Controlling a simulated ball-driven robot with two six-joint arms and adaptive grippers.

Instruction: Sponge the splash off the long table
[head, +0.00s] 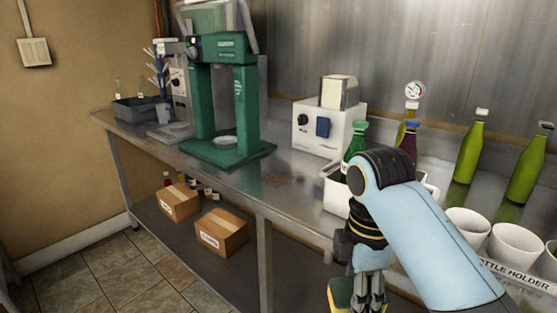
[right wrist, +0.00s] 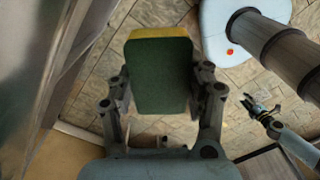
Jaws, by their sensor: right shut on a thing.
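A brown splash (head: 280,180) lies on the steel top of the long table (head: 240,184), between the green machine and the white tub. My right gripper (head: 360,298) points down in front of the table's front edge, low in the head view. It is shut on a sponge (head: 340,292) with a yellow layer and a dark green layer. In the right wrist view the sponge (right wrist: 158,75) sits between the two fingers, with floor tiles behind it. My left gripper (right wrist: 262,108) shows small at the right of that view, its fingers apart and empty.
A green press (head: 190,105) stands left of the splash. Behind are a white device (head: 312,130) and a white tub (head: 333,188) holding bottles. White cups (head: 515,243) and green bottles (head: 470,145) stand at right. Cardboard boxes (head: 221,233) sit on the lower shelf.

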